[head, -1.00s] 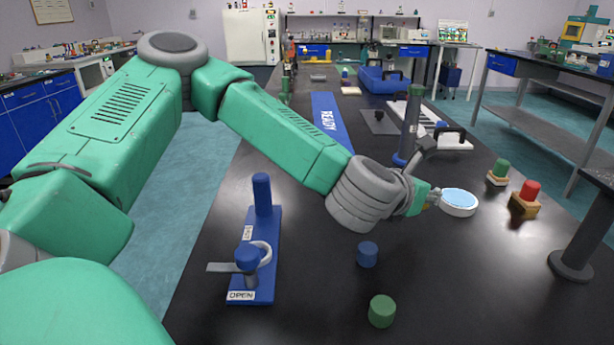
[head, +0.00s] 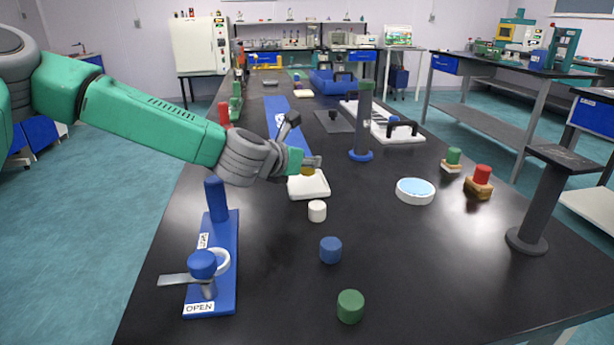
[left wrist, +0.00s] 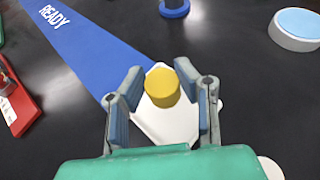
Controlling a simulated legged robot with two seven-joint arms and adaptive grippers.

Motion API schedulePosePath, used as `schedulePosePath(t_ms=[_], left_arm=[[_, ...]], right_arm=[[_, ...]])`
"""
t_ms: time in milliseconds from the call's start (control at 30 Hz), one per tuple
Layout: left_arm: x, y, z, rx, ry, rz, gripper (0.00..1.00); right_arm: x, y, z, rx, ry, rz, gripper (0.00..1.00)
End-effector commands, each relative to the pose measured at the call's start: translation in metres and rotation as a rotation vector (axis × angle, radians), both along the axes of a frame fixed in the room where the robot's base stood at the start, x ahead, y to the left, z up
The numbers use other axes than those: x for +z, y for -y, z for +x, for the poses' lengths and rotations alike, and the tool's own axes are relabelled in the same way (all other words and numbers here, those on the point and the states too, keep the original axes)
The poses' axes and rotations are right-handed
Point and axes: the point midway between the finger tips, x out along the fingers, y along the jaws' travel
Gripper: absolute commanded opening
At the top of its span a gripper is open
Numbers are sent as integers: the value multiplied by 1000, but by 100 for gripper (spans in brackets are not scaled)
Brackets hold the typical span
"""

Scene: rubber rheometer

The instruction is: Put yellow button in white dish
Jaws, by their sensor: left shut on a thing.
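My left gripper (head: 314,163) is shut on the yellow button (left wrist: 161,87), which sits between its two fingers in the left wrist view. In the head view a little of the yellow button (head: 307,171) shows under the fingers. The white dish (head: 312,190) is a shallow square one, directly below or just behind the button. In the left wrist view the white dish (left wrist: 172,130) shows beneath the button and is partly hidden by it. I cannot tell whether the button touches it. My right gripper is not in view.
A white cylinder (head: 317,211), a blue one (head: 331,250) and a green one (head: 350,306) stand nearer on the black table. A round white dish with a light-blue top (head: 415,191) is to the right. A blue stand marked OPEN (head: 226,265) is at front left.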

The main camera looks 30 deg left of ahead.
Motion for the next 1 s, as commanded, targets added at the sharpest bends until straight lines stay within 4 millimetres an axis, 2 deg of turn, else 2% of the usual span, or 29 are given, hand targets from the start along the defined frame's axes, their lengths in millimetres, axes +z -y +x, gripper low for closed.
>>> schedulePosePath(t_ms=[33, 133, 367, 400, 433, 467, 800, 1000], left_arm=[[-11, -1, 0, 1, -3, 1, 5], [-27, 0, 0, 0, -4, 2, 5], [-29, 3, 0, 1, -3, 5, 5], [-29, 3, 0, 0, -4, 5, 34], [-29, 3, 0, 0, -4, 5, 44], [-29, 3, 0, 0, -4, 5, 47], [-28, 0, -2, 2, -2, 1, 47], [-16, -2, -27, 1, -2, -2, 47]], right_arm=[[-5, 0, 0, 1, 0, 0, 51], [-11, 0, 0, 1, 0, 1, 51], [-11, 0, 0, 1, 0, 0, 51], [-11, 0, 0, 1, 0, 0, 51], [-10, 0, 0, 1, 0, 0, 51], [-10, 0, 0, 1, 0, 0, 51], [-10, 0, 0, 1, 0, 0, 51], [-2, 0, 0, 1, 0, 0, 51]])
